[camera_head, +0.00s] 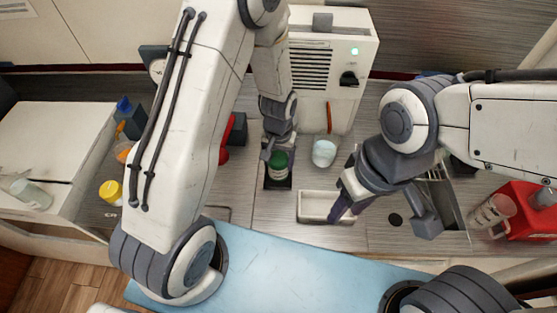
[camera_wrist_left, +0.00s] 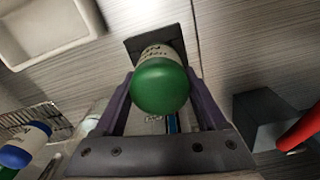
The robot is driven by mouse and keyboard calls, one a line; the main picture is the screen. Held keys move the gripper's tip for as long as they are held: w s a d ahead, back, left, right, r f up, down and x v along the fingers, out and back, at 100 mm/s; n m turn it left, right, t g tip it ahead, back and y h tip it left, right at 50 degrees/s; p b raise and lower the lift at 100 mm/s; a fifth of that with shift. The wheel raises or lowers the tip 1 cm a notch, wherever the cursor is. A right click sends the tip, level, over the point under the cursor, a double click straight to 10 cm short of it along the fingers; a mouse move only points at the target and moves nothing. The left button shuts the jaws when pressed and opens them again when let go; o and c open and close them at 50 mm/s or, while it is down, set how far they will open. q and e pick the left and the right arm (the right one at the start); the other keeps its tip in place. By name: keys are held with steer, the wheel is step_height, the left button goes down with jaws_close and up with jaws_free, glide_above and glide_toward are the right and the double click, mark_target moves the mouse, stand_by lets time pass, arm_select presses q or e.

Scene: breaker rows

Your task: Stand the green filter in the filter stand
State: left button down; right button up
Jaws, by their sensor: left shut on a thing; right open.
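The green filter (camera_head: 278,160) has a green cap and a pale printed band. My left gripper (camera_head: 277,153) is shut on it, and its purple fingers flank the filter in the left wrist view (camera_wrist_left: 160,88). The filter's lower end is over a dark square stand (camera_head: 279,184), which also shows behind it in the wrist view (camera_wrist_left: 138,45). I cannot tell whether the filter's bottom rests inside the stand. My right gripper (camera_head: 345,208) is open and empty, low over the white tray.
A white rectangular tray (camera_head: 312,219) lies right of the stand. A pale cup (camera_head: 324,152) stands behind it. A red object (camera_head: 226,152) is to the left. A white machine (camera_head: 335,80) with a green light stands at the back. A blue surface (camera_head: 285,270) spans the front.

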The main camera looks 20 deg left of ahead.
arm_select(q)
jaws_free()
steer(key=shift+f, duration=0.1)
step_height(320, 180, up, 12)
steer(key=shift+f+b, duration=0.1)
steer(key=shift+b, duration=0.8)
steer(key=s+d+r+m, duration=0.3)
steer(key=s+d+r, duration=0.1)
steer(key=s, duration=0.6)
steer(key=s+d+r+m+h, duration=0.1)
steer(key=s+d+r+m, duration=0.2)
steer(key=s, duration=0.7)
steer(key=shift+s+d+r+m, duration=0.2)
steer(key=shift+d+r+m, duration=0.15)
steer(key=shift+r+m, duration=0.25)
steer(key=shift+f, duration=0.1)
